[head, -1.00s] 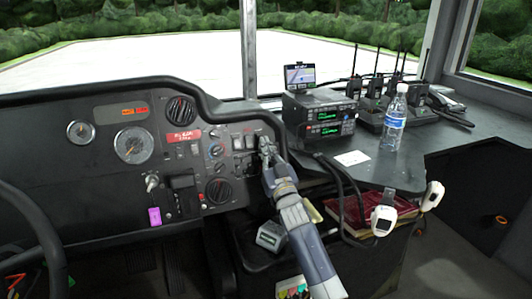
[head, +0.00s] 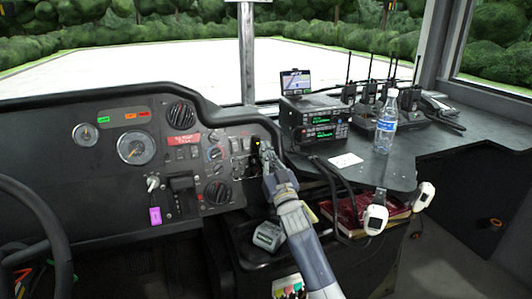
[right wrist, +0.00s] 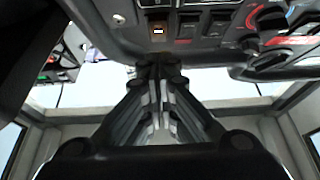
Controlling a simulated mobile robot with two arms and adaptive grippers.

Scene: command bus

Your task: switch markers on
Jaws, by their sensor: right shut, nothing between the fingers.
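A row of dark rocker switches (head: 236,145) sits on the dashboard panel, right of the round knobs. The row also shows at the top of the right wrist view (right wrist: 188,26). My right gripper (head: 267,153) is shut and empty, just right of this lit switch. In the right wrist view its closed fingertips (right wrist: 160,66) are below the lit switch, and I see no clear contact. My left gripper is not in view.
A steering wheel (head: 45,225) is at the left. A radio stack (head: 316,122), a water bottle (head: 387,128) and several handheld radios stand on the right-hand shelf (head: 400,175). A green indicator (head: 103,119) is lit on the dashboard. Cables hang below the shelf edge.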

